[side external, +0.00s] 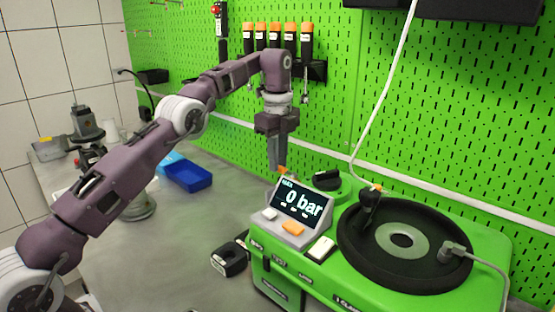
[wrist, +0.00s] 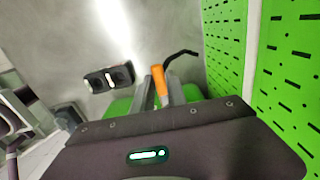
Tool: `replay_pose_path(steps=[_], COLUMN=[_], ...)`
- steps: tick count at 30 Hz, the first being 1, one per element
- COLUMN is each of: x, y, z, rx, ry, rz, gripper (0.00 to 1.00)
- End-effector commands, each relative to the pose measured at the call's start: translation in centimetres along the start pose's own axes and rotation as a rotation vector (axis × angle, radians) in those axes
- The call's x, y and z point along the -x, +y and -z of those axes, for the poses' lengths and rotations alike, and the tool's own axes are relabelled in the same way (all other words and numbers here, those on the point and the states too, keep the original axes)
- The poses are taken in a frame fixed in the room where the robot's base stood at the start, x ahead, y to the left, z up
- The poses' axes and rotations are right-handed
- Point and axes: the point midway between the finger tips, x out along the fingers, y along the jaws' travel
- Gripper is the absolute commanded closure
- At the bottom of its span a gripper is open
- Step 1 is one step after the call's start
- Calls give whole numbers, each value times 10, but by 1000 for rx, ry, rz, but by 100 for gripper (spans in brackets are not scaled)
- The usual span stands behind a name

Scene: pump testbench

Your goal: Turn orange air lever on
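The orange air lever (side external: 283,170) shows as a small orange tip just behind the display box on the green testbench. In the wrist view its orange handle (wrist: 158,82) lies in line with the gap between my fingertips. My gripper (side external: 273,165) points straight down, its fingertips close to the lever. In the wrist view my two fingers (wrist: 161,88) stand a little apart. I cannot tell whether they touch the lever. The lever's base is hidden behind the display and fingers.
The green testbench (side external: 330,297) carries a black round plate (side external: 365,250) and a black knob (side external: 327,180). A green pegboard (side external: 330,118) rises close behind. A blue bin (side external: 188,177) and a black block (side external: 229,260) are on the grey table, which has free room at left.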

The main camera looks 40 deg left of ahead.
Motion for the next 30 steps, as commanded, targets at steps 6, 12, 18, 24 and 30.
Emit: replay_pose_path(steps=[6, 12, 18, 24, 30], x=[0, 0, 0, 1, 1], y=[0, 0, 2, 16, 38], z=[0, 0, 0, 2, 15], rx=[0, 1, 24, 263, 727], ry=[0, 0, 0, 1, -1], rz=[1, 0, -3, -3, -1], gripper=[62, 62, 62, 62, 62])
